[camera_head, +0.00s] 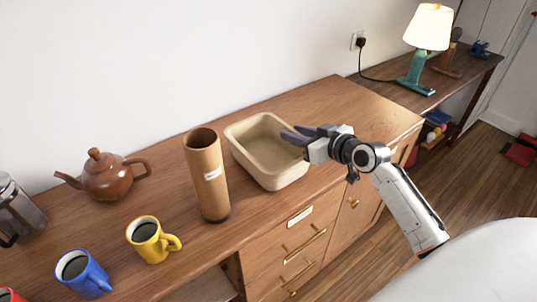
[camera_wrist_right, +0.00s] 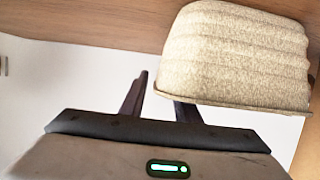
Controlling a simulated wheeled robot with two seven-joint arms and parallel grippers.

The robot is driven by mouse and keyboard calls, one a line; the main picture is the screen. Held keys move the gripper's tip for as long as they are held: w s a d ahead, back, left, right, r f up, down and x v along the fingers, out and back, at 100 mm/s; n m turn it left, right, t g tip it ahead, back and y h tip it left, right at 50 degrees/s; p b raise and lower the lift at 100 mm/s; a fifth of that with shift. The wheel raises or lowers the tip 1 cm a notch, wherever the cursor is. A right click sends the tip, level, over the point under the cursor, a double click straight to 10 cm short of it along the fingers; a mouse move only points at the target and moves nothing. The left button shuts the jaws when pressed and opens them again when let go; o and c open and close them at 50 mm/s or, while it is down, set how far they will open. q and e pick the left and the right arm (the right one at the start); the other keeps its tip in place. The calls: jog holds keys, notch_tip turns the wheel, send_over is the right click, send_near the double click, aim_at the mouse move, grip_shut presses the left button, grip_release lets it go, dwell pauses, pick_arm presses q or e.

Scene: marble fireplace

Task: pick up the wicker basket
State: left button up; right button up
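The wicker basket (camera_head: 266,169) is a beige, open, rounded rectangular bin standing upright on the wooden cabinet. It looks empty. My right gripper (camera_head: 293,134) comes in from the right, its two dark fingers over the basket's right rim in the head view. The fingers are apart with nothing between them. In the right wrist view the ribbed basket wall (camera_wrist_right: 235,55) appears upside down, and its rim overlaps the tip of one finger. I cannot tell whether that finger touches it. My left gripper is not in view.
A tall brown cardboard tube (camera_head: 207,180) stands just left of the basket. A brown teapot (camera_head: 105,177), a yellow mug (camera_head: 147,241) and a blue mug (camera_head: 80,274) stand farther left. A lamp (camera_head: 428,27) is on the side table. Bare cabinet top (camera_head: 345,105) lies behind the basket.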

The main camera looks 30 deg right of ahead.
grip_shut()
jog(key=shift+s+f, duration=0.1)
dwell(1.0)
